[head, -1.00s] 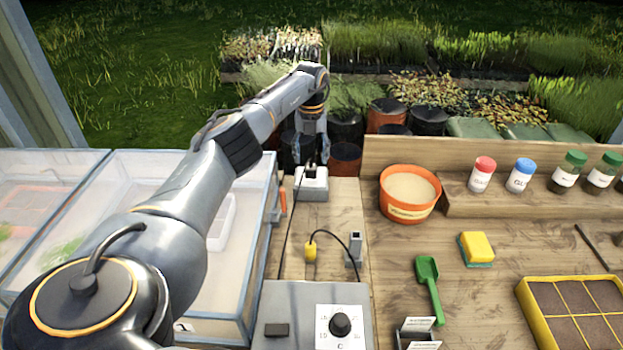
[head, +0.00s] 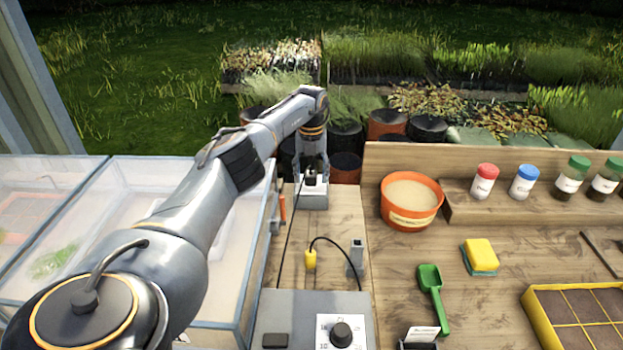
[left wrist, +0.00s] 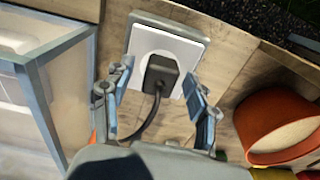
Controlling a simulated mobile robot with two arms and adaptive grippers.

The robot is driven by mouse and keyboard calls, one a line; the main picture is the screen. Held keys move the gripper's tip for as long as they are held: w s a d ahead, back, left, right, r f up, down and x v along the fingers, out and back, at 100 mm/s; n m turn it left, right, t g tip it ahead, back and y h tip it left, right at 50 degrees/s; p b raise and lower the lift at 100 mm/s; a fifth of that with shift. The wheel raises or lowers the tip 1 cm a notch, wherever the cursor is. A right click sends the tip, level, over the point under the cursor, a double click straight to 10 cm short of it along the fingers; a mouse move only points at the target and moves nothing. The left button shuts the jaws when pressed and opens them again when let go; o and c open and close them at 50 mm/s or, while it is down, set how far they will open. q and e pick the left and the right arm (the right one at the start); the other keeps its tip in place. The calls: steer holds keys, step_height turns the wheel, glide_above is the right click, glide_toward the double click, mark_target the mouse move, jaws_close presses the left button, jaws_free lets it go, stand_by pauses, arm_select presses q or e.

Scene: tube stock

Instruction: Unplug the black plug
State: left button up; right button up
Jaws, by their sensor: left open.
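The black plug (left wrist: 161,75) sits in the white face of the socket box (left wrist: 185,50), with its black cord running down from it. In the head view the plug (head: 311,176) shows small between my gripper's fingers, above the grey socket box (head: 313,201). My left gripper (left wrist: 158,88) is open, one finger on each side of the plug, with a gap showing on both sides in the left wrist view. In the head view the left gripper (head: 311,178) points down at the socket. My right gripper is not in view.
A yellow plug (head: 310,260) on a black cord lies in front, beside a small grey post (head: 357,257). A grey control box (head: 338,300) with a dial is nearer. A glass-walled case (head: 246,300) stands left; an orange pot (head: 411,200) stands right.

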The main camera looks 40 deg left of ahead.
mark_target(311, 174)
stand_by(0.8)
arm_select(q)
jaws_close()
steer(key=shift+r+p, duration=0.15)
steer(key=shift+p, duration=0.2)
steer(key=shift+r+p, duration=2.5)
steer(key=shift+r, duration=0.4)
